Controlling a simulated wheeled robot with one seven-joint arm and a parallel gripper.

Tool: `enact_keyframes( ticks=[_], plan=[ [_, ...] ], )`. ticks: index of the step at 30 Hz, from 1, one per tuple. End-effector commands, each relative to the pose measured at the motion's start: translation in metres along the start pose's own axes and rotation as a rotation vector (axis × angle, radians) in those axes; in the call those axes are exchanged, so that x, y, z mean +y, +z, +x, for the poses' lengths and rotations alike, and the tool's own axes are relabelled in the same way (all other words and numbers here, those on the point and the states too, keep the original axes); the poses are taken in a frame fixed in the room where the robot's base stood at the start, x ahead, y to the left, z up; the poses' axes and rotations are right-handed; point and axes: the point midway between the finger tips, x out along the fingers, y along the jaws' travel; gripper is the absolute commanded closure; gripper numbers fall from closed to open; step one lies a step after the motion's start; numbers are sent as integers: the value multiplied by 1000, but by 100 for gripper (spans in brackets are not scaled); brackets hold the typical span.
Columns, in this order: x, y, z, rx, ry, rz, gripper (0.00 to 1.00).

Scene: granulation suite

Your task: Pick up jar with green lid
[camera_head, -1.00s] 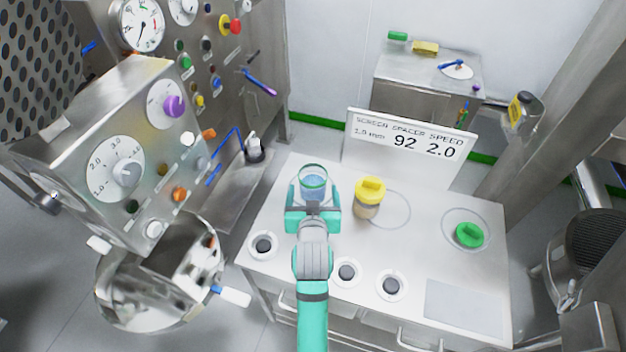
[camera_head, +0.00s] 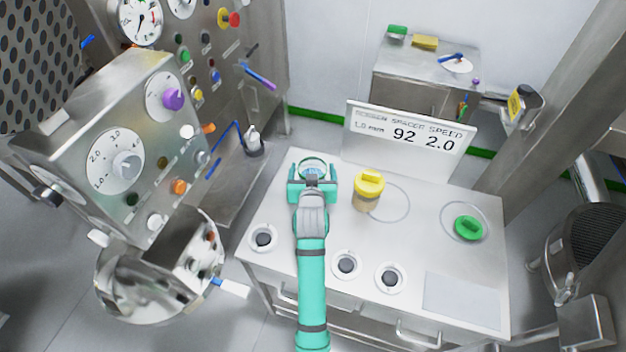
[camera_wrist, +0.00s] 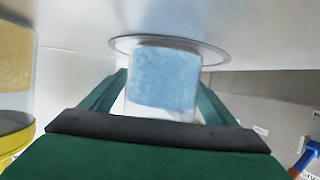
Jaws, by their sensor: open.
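A clear jar with pale blue contents (camera_head: 313,167) stands at the table's back left, its round rim showing and no lid on it. It also shows in the wrist view (camera_wrist: 163,75), between my two green fingers. My gripper (camera_head: 313,184) is open around this jar; whether the fingers touch it I cannot tell. A green lid (camera_head: 468,228) lies apart, inside a ring at the table's right; I see no jar body under it. A jar with a yellow lid and beige contents (camera_head: 368,191) stands just right of my gripper, and also at the left edge of the wrist view (camera_wrist: 14,75).
The white table (camera_head: 425,250) has several round dark-centred fittings along its front. A sign (camera_head: 408,135) stands at its back edge. A steel machine with dials (camera_head: 125,150) stands close on the left. A small side cabinet (camera_head: 425,75) is behind. The table's middle right is clear.

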Motion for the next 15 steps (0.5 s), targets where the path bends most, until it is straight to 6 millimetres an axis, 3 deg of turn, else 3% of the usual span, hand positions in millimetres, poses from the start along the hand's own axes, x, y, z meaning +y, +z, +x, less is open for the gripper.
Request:
enact_keyframes(
  ticks=[3,4,12,13,15],
  plan=[
    [0,0,0,0,-1,0,19],
    [0,0,0,0,-1,0,24],
    [7,0,0,0,9,4,88],
    [7,0,0,0,9,4,94],
    [7,0,0,1,9,4,94]
  ],
)
